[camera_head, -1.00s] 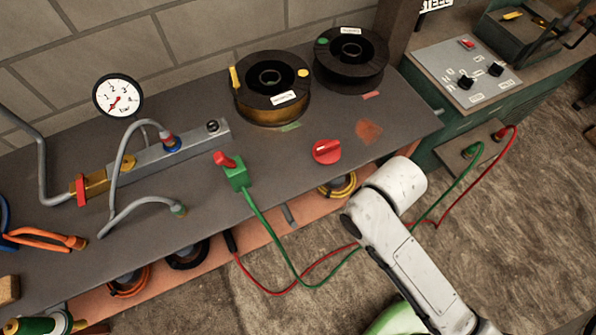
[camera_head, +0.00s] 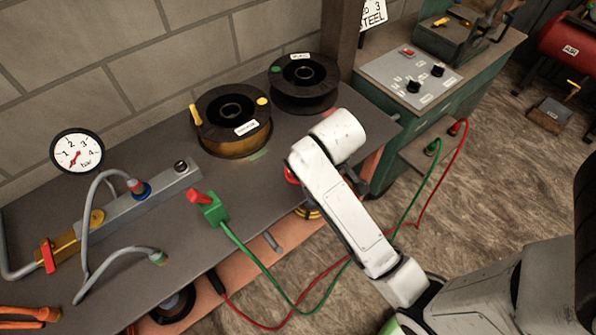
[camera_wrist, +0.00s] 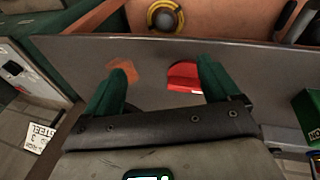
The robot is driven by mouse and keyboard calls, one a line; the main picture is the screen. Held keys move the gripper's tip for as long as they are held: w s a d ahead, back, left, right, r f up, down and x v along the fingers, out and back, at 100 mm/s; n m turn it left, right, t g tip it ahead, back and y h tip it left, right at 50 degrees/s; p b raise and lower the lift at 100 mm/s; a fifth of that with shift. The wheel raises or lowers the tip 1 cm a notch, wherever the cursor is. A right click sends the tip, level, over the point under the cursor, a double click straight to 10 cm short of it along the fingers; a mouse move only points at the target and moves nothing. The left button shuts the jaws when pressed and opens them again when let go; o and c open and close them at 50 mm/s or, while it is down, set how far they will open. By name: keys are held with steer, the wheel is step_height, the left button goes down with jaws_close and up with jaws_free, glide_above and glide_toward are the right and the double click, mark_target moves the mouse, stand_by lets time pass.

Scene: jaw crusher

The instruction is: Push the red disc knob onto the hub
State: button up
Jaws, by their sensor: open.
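The red disc knob (camera_head: 291,176) lies on the grey bench top; in the head view my arm covers most of it. In the wrist view the knob (camera_wrist: 184,78) shows between my two green fingers, closer to the right one. My gripper (camera_wrist: 165,68) is open and empty, and the knob seems to lie below or beyond the fingertips; the exact gap is unclear. A dark round stub (camera_head: 181,166), which may be the hub, stands on the grey metal block left of the knob.
Two spools, one brown-wound (camera_head: 232,120) and one black (camera_head: 303,83), stand behind the knob. A green clamp (camera_head: 211,208) with a red lever sits between block and knob, its cable running off the front edge. An orange patch (camera_wrist: 122,68) marks the bench.

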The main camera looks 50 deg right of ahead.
steer(key=shift+o, duration=0.8)
steer(key=w+d+r+m, duration=0.1)
steer(key=w+d+r, duration=0.2)
steer(key=w, duration=0.3)
steer(key=shift+w+d+b, duration=0.25)
steer(key=shift+d+b, duration=0.15)
steer(key=shift+d, duration=0.5)
steer(key=w+a+g+y, duration=0.1)
steer(key=w+a+y, duration=0.2)
steer(key=w+a, duration=0.1)
steer(key=shift+w+a+f+b, duration=0.3)
steer(key=shift+w+a+b, duration=0.1)
steer(key=shift+f, duration=2.8)
steer(key=shift+d, duration=0.1)
